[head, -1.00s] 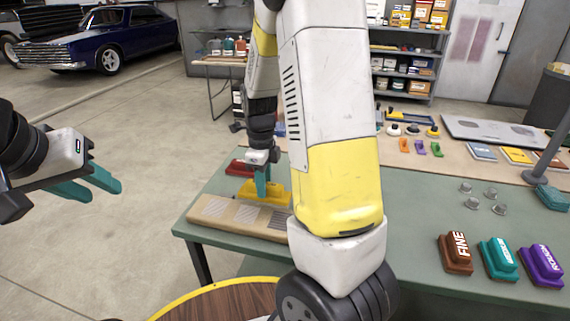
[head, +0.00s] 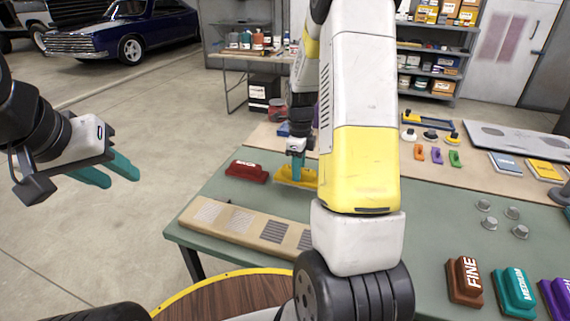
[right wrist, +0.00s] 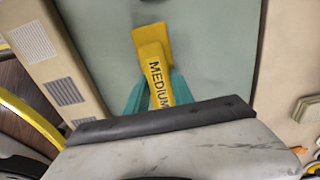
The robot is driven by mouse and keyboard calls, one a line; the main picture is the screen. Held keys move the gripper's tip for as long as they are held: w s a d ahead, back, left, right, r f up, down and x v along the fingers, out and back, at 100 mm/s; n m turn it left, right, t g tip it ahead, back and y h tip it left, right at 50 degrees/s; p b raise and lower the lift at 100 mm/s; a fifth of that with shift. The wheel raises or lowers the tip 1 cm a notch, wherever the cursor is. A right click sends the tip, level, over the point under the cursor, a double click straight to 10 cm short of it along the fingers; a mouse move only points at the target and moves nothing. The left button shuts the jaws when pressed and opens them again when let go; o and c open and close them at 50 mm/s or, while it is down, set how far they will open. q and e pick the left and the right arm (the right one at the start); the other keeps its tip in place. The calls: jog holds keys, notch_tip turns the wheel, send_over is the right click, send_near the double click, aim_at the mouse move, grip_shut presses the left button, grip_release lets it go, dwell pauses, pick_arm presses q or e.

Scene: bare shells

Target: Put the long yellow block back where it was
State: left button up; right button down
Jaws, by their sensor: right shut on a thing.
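The long yellow block (head: 297,180), marked MEDIUM in the right wrist view (right wrist: 153,60), is between the teal fingers of my right gripper (head: 296,160). The gripper is shut on it, at or just above the green table top; I cannot tell whether it touches. My right arm hides part of the area right of the block. The block is behind the tan board with grey patches (head: 225,217), apart from it, and right of a dark red block (head: 247,172). My left gripper (head: 108,172) is open and empty, left of the table.
Brown FINE (head: 464,280), teal MEDIUM (head: 515,290) and purple (head: 556,298) blocks stand at the front right of the green table. Several grey knobs (head: 511,213) lie behind them. Small coloured pieces (head: 437,155) and a yellow-ended tool (head: 428,122) lie farther back.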

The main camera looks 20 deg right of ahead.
jog(key=shift+w+d, duration=0.45)
jog(key=shift+w, duration=0.3)
jog(key=shift+f, duration=1.8)
jog(key=shift+f, duration=0.15)
jog(key=c, duration=1.1)
grip_release()
